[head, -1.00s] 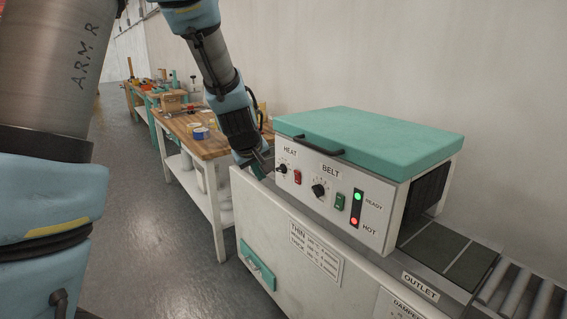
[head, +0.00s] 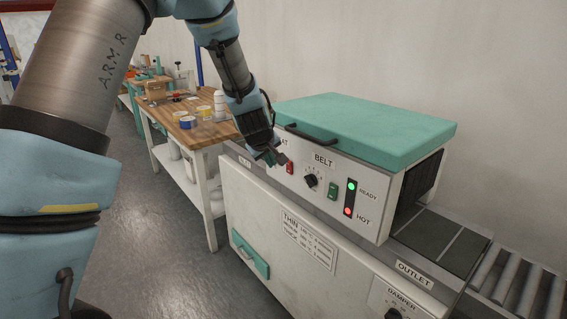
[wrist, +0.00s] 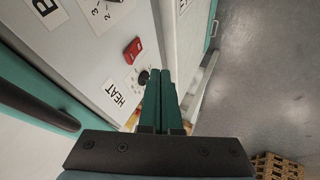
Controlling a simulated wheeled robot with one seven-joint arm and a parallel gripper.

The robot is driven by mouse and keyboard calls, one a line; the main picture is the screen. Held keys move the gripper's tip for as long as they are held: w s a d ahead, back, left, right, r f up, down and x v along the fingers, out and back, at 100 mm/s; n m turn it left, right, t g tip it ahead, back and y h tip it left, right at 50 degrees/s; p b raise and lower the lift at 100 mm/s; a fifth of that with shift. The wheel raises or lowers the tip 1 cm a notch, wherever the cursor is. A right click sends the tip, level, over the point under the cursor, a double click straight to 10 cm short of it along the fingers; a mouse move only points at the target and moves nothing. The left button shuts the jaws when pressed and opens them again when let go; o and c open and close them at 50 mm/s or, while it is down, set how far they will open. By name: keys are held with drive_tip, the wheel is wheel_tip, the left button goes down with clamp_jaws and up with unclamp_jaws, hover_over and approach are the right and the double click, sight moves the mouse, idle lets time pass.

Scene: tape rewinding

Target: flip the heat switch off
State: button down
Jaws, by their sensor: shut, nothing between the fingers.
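The red heat switch (head: 290,168) is on the front panel of the white heating machine with a teal lid (head: 362,127). It also shows in the wrist view (wrist: 133,50), above and left of my fingertips. My gripper (head: 278,160) is shut and empty, just left of the switch, in front of the panel and covering part of the HEAT label. In the wrist view its green fingers (wrist: 163,74) are together beside the black heat knob (wrist: 143,77). I cannot tell whether they touch the panel. The HEAT label (wrist: 117,95) is readable there.
The belt knob (head: 311,181) and green belt switch (head: 333,191) sit right of the red switch. A black lid handle (head: 311,134) juts out above the panel. A wooden-topped bench (head: 184,133) with tape rolls stands at left. Open floor (head: 160,240) lies in front.

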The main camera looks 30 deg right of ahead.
sight(287, 167)
drive_tip(key=w+d+f+p, duration=0.3)
drive_tip(key=d+f, duration=0.1)
drive_tip(key=d, duration=0.2)
drive_tip(key=shift+w, duration=0.2)
drive_tip(key=shift+d+r, duration=0.1)
drive_tip(key=shift+d, duration=0.1)
drive_tip(key=shift+d+r, duration=0.1)
drive_tip(key=shift+d, duration=0.15)
drive_tip(key=shift+p, duration=0.3)
drive_tip(key=shift+w+r+p, duration=0.1)
drive_tip(key=shift+r+p, duration=0.45)
drive_tip(key=shift+r, duration=0.3)
